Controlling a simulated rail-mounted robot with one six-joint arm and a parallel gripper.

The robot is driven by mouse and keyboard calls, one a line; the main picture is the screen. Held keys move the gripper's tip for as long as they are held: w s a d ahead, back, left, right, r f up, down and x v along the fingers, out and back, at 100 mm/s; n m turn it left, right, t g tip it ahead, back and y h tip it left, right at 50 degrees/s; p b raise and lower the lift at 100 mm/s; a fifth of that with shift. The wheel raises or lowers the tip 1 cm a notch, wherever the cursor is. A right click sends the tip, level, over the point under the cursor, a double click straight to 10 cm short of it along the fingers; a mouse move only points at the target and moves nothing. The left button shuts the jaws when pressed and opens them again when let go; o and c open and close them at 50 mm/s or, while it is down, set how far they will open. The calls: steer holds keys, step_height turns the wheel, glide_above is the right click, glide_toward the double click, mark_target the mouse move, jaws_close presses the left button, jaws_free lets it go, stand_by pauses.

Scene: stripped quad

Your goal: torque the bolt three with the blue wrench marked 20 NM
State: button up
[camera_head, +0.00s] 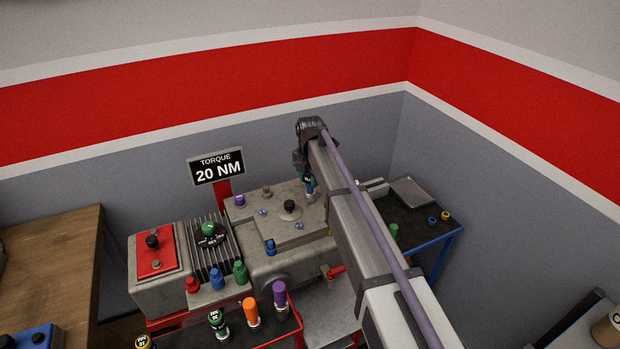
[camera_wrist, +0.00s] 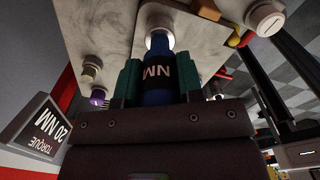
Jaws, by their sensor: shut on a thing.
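My gripper (camera_head: 307,180) is at the back right of the grey machine's top plate (camera_head: 275,226). It is shut on the blue wrench (camera_head: 310,187), which shows upright and small below my wrist. In the wrist view my teal fingers (camera_wrist: 158,82) clasp the blue wrench (camera_wrist: 158,88) on both sides, and its dark band reads "NM"; the number is hidden. The wrench's far end meets or nearly meets a bright round bolt head (camera_wrist: 157,40) on the plate; I cannot tell if it is seated. No bolt number is readable. A sign (camera_head: 216,168) reads "TORQUE 20 NM".
A front rack holds a black-and-green tool (camera_head: 217,325), an orange one (camera_head: 251,311) and a purple one (camera_head: 280,299). A black knob (camera_head: 289,206), a purple cap (camera_head: 240,200) and a blue cap (camera_head: 270,247) stand on the machine. A dark side table (camera_head: 425,220) is behind my arm.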

steer(key=shift+r+p, duration=1.9)
steer(key=shift+r, duration=0.15)
steer(key=shift+r, duration=0.1)
step_height(320, 180, up, 4)
steer(key=p, duration=0.4)
steer(key=shift+a, duration=0.1)
